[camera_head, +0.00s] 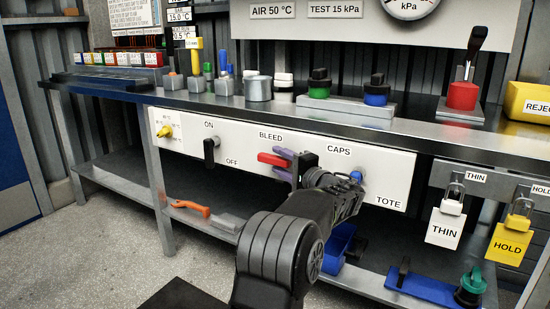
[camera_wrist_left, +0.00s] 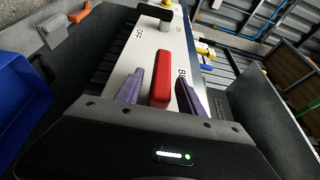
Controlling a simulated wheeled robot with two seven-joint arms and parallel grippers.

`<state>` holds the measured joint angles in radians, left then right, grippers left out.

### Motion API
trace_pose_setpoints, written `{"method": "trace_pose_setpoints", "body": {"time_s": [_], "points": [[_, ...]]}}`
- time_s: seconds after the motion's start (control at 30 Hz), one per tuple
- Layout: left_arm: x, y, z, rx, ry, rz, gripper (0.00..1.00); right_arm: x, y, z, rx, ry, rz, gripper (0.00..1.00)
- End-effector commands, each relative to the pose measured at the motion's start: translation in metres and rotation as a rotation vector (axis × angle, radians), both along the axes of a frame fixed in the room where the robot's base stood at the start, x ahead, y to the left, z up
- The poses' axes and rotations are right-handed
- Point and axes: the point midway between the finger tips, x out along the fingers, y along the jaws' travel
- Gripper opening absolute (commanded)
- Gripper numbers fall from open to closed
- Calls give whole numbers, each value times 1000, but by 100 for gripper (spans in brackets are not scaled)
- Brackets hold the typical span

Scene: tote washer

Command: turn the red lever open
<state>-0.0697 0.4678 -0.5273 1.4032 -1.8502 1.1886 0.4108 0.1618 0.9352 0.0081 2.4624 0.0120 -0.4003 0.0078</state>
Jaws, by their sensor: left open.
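The red lever (camera_head: 270,159) sticks out of the white panel below the BLEED label and points left in the head view. My left gripper (camera_head: 282,165) is open at the lever, with one purple finger above it and one below. In the left wrist view the red lever (camera_wrist_left: 160,82) stands between the two purple fingers of my left gripper (camera_wrist_left: 158,90), with a small gap showing on both sides. The lever's pivot end is hidden behind the fingers in the head view. My right gripper is not in view.
A black ON/OFF lever (camera_head: 210,152) and a yellow knob (camera_head: 165,131) are on the panel to the left. A blue knob (camera_head: 356,177) sits right of my left gripper, close to my wrist. The bench top (camera_head: 200,101) above carries several items. The lower shelf (camera_head: 115,180) holds an orange-handled tool (camera_head: 190,208).

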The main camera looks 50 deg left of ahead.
Motion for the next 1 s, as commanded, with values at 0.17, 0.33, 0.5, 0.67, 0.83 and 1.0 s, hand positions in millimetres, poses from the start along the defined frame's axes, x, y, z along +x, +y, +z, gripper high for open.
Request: {"method": "trace_pose_setpoints", "body": {"time_s": [0.17, 0.33, 0.5, 0.67, 0.83, 1.0], "points": [[-1, -31, 2, -2, 0, -3, 45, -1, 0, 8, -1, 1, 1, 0], [-2, -47, 0, 0, 0, -1, 45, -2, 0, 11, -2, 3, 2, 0], [-3, -49, -1, 0, 0, 0, 45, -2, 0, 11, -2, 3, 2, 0], [-3, -49, -1, 0, 0, 0, 45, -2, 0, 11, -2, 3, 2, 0], [-3, -48, -1, 0, 0, 0, 45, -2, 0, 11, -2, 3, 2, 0], [-3, -48, -1, 0, 0, 0, 45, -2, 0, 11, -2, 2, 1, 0]]}}
